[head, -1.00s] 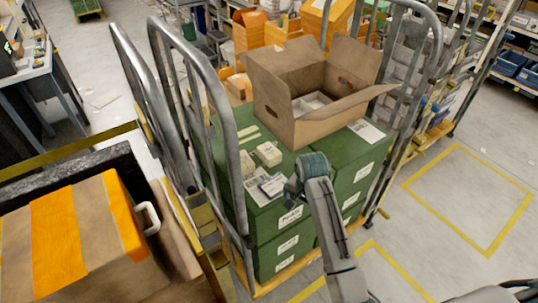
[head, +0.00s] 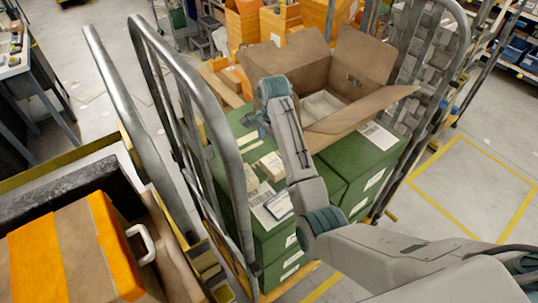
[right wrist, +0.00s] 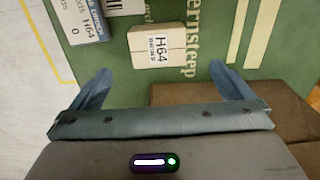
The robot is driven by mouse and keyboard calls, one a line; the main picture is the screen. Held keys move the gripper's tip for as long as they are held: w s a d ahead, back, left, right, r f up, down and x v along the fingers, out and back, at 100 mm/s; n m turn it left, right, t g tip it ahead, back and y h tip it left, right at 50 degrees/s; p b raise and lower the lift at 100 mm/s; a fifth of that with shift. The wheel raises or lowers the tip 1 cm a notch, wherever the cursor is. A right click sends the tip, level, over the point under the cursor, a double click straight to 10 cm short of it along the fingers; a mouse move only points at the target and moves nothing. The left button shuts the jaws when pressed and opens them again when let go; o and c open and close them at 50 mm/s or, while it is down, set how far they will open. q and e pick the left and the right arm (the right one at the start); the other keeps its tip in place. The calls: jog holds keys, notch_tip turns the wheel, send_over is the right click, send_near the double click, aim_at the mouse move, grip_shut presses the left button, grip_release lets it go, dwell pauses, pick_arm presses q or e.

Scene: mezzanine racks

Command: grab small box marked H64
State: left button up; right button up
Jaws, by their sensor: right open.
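A small beige box marked H64 (right wrist: 163,45) lies on a green crate top (right wrist: 195,20) in the right wrist view. It is in front of the gap between my right gripper's fingertips (right wrist: 162,82), which are spread open and empty. In the head view the small box (head: 272,166) sits on the green stack, and my right gripper (head: 261,125) hangs above and beyond it. A flat blue-and-white item (right wrist: 82,20) in the right wrist view also reads H64. My left gripper is out of view.
An open cardboard box (head: 340,125) stands right next to my right gripper. Grey cage rails (head: 215,125) flank the stack at left. An orange-striped carton (head: 75,255) sits front left.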

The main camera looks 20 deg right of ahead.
aim_at(274, 163)
jog(key=shift+w+f+p, duration=0.25)
jog(key=shift+f+p, duration=0.15)
jog(key=shift+f, duration=0.35)
jog(key=f, duration=0.1)
jog(key=s+f+p, duration=0.1)
jog(key=shift+f, duration=0.65)
jog(key=shift+w+d+f+p, duration=0.1)
jog(key=shift+f+p, duration=0.25)
jog(key=shift+p, duration=0.1)
notch_tip(274, 163, down, 4)
jog(key=shift+d+r+p, duration=0.1)
jog(key=shift+r+p, duration=0.1)
jog(key=shift+p, duration=0.75)
jog(key=shift+f, duration=0.5)
jog(key=shift+c, duration=1.3)
jog(key=c, duration=0.8)
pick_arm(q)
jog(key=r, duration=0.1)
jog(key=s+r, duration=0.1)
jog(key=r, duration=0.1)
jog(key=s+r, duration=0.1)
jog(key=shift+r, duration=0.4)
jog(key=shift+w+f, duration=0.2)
